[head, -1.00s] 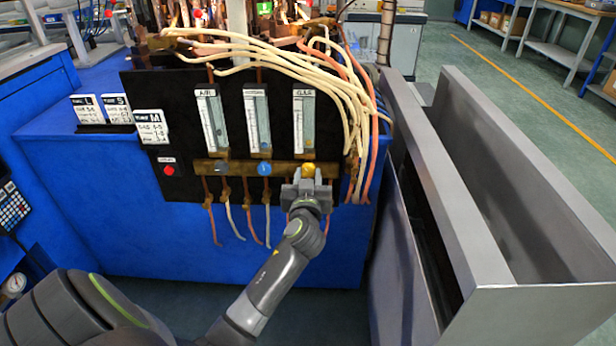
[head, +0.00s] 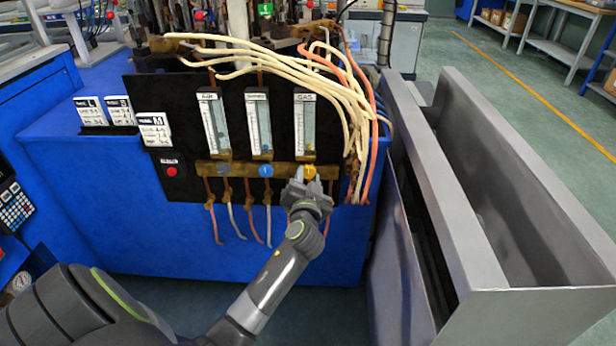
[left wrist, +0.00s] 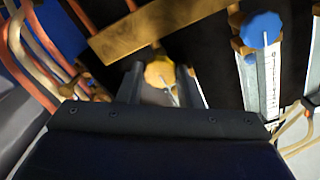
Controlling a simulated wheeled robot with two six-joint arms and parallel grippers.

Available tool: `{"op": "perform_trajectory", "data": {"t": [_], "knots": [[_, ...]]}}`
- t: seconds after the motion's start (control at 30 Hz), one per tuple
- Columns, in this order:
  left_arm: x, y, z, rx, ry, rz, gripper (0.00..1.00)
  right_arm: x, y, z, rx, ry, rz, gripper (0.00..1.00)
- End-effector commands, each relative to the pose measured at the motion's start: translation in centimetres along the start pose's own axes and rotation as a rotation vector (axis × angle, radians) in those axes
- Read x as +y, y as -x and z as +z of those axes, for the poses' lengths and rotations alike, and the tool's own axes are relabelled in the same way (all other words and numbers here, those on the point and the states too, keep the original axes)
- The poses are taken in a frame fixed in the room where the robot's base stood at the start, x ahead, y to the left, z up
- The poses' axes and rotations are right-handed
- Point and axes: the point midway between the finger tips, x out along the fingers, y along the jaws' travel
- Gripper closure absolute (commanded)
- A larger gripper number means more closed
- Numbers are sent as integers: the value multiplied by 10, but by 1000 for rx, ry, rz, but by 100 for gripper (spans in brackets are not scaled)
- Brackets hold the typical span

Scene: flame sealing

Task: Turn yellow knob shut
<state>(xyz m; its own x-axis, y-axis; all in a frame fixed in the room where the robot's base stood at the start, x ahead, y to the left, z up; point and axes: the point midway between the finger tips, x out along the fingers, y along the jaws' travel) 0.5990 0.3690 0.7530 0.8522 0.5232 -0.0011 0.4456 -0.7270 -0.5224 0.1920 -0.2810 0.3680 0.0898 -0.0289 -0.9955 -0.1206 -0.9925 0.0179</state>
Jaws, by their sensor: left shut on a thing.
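The yellow knob (head: 309,171) sits under the GAS flow tube (head: 305,122), at the right end of the brass bar on the black panel. My left gripper (head: 311,184) is at this knob, its wrist turned at a slant. In the left wrist view the yellow knob (left wrist: 158,72) lies between the two fingers of my left gripper (left wrist: 161,84), which is shut on it. The fingers hide part of the knob. My right gripper is not in view.
A blue knob (head: 265,171) and a grey-blue knob (head: 223,170) sit left on the same brass bar (head: 243,172). Pale and orange hoses (head: 345,90) hang close on the right. A grey metal trough (head: 450,200) stands right of the blue cabinet (head: 140,240).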

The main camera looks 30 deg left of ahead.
Motion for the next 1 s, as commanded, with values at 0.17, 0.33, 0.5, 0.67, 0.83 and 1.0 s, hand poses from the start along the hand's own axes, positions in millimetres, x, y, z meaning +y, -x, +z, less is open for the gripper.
{"op": "perform_trajectory", "data": {"t": [0.17, 0.33, 0.5, 0.67, 0.83, 1.0], "knots": [[-1, 0, -3, 5, -54, -2, 91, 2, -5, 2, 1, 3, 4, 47], [-1, -1, -3, 6, -73, -2, 91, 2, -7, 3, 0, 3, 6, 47], [-1, -1, -3, 7, -76, -2, 91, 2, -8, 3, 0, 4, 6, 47], [-1, -1, -3, 7, -75, -2, 91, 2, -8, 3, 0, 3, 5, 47], [-1, -1, -2, 6, -74, -1, 48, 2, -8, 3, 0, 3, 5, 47], [-1, 0, -1, 4, -74, -1, 46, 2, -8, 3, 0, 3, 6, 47]]}}
